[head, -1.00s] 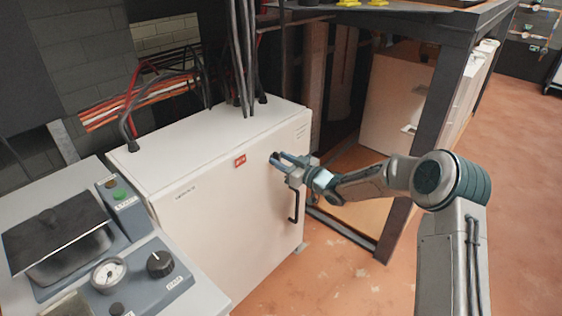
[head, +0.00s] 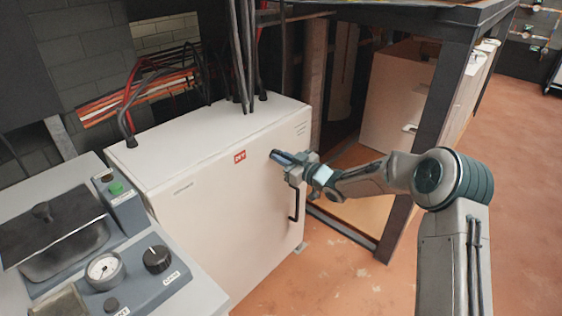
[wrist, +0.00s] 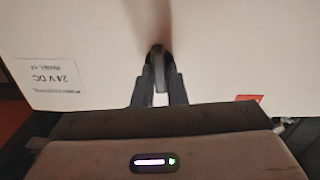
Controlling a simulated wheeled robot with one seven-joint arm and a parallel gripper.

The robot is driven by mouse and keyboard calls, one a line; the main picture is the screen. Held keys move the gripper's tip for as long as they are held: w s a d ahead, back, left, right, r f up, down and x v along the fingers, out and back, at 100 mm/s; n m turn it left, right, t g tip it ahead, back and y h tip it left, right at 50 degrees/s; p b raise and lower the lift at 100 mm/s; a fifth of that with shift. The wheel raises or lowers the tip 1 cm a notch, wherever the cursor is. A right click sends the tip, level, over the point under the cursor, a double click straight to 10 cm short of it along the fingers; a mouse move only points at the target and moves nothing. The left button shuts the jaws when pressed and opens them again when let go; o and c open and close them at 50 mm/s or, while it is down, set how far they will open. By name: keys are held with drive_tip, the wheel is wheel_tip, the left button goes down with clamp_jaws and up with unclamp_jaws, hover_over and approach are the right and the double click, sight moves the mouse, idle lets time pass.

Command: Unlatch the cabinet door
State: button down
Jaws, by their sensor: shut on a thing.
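The white cabinet (head: 150,150) has a pale front door (head: 225,215) that looks closed. A black bar handle (head: 294,204) is on the door's right side. My gripper (head: 276,156) is at the upper right of the door, above the handle. In the wrist view my gripper (wrist: 158,85) is shut on a small dark latch (wrist: 157,60) that stands out from the pale door surface. The fingers hide much of the latch. In the head view the latch is hidden by my gripper.
A grey control console (head: 150,275) with a gauge and knob stands at the front left. Cables rise from the cabinet top. A dark metal frame (head: 425,140) stands right of the cabinet, close behind my arm. The floor (head: 350,285) at the right front is clear.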

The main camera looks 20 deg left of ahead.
drive_tip(key=n+b, duration=0.5)
drive_tip(key=b, duration=0.1)
drive_tip(key=n+b, duration=1.1)
drive_tip(key=b, duration=0.1)
drive_tip(key=shift+s+f+b, duration=0.15)
drive_tip(key=shift+f+b, duration=0.15)
drive_tip(key=shift+b, duration=0.05)
drive_tip(key=shift+n, duration=0.3)
drive_tip(key=c, duration=1.5)
unclamp_jaws()
drive_tip(key=shift+o, duration=0.2)
drive_tip(key=p+v, duration=0.3)
drive_tip(key=v, duration=1.1)
